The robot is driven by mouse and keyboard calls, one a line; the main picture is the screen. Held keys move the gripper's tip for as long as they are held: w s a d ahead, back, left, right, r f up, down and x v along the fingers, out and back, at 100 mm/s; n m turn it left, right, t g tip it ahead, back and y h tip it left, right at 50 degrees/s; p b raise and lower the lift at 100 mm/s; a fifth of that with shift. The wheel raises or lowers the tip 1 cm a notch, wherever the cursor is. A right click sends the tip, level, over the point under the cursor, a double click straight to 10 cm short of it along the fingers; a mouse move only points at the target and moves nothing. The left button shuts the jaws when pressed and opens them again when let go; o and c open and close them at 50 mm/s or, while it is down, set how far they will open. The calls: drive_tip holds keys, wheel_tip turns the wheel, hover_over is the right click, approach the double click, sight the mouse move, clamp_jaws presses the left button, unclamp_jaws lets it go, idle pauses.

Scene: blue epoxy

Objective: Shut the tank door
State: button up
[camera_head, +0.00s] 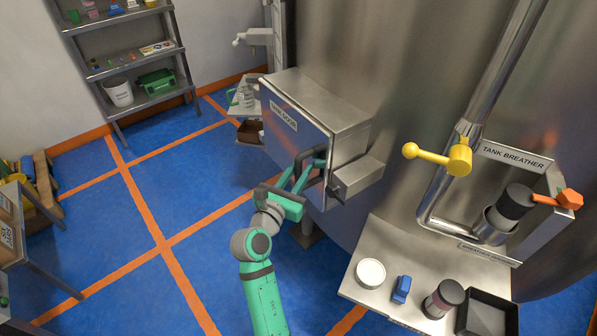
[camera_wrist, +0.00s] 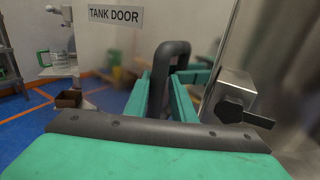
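The tank door (camera_head: 283,117) is a shiny metal panel with a TANK DOOR label, at the front of a metal box on the tank's side. The panel stands close to the box; I cannot tell whether it is fully seated. Its dark U-shaped handle (camera_head: 321,163) is near the panel's lower right. My gripper (camera_head: 294,178) is at the handle. In the wrist view, the handle (camera_wrist: 159,80) stands between my green fingers (camera_wrist: 168,96). I cannot tell whether they clamp it. A metal latch block (camera_head: 357,177) with a black knob (camera_wrist: 243,112) sits right of the handle.
The steel tank (camera_head: 400,70) fills the right. A metal shelf (camera_head: 395,262) carries a white round lid, a blue item, a jar and a black tray. A yellow valve handle (camera_head: 440,157) is above it. Blue floor (camera_head: 180,225) is clear on the left.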

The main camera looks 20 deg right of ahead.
drive_tip(key=shift+s+d, duration=0.1)
drive_tip(key=shift+d, duration=0.1)
drive_tip(key=v, duration=1)
drive_tip(key=shift+a, duration=0.45)
drive_tip(key=shift+s, duration=0.1)
drive_tip(key=shift+c, duration=0.6)
